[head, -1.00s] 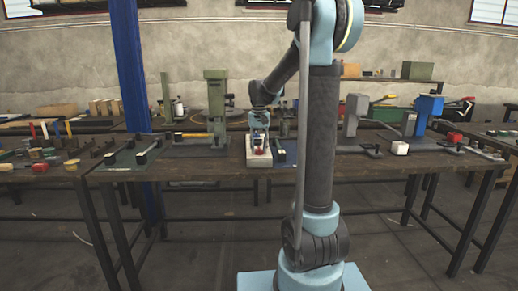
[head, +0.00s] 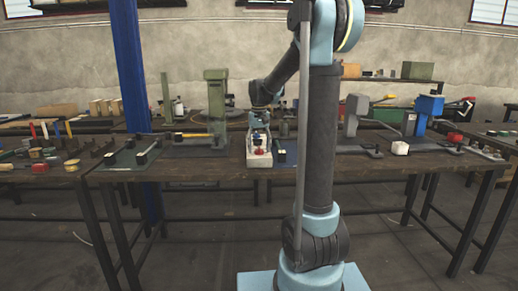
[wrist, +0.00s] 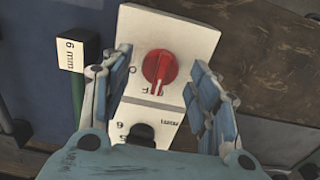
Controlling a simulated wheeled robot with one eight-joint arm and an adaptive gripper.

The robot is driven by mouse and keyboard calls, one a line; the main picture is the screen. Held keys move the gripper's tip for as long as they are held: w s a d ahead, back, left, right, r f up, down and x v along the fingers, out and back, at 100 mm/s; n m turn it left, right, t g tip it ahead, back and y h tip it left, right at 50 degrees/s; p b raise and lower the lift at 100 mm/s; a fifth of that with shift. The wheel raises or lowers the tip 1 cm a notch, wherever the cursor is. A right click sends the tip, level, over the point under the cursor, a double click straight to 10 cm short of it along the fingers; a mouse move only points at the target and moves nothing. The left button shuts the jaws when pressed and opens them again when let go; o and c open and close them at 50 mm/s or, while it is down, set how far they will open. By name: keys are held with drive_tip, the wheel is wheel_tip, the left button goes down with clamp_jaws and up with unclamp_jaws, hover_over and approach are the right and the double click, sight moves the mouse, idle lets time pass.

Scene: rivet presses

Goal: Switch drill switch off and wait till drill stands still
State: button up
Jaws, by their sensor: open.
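The drill switch is a red rotary knob (wrist: 160,67) on a white box (wrist: 190,36), seen from above in the wrist view. Its pointer faces down in that view; the printed letters beside it are only partly readable. My gripper (wrist: 171,92) is open, one finger on each side of the knob. I cannot tell whether either finger touches it. In the head view the white box (head: 260,160) stands at the bench's front edge, with my gripper (head: 259,143) just over it. The drill's spindle is not clearly visible, so its motion cannot be told.
A black knob (wrist: 141,132) with number marks sits below the red one. The green column machine (head: 216,105) stands left of my gripper, and a grey press (head: 354,112) stands farther right on the bench (head: 210,172).

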sight(259, 147)
wheel_tip(259, 147, up, 12)
idle(0.6)
drive_tip(key=shift+f, duration=0.15)
drive_tip(key=s+d+f, duration=0.3)
drive_tip(key=s+f, duration=0.5)
drive_tip(key=s, duration=0.3)
drive_tip(key=s+d+f+t, duration=0.1)
drive_tip(key=s+d+f, duration=0.2)
drive_tip(key=s+f, duration=0.5)
drive_tip(key=s+d+f+t, duration=0.1)
drive_tip(key=s+d+f, duration=0.2)
drive_tip(key=s+f, duration=0.5)
drive_tip(key=s, duration=0.8)
drive_tip(key=shift+w, duration=0.1)
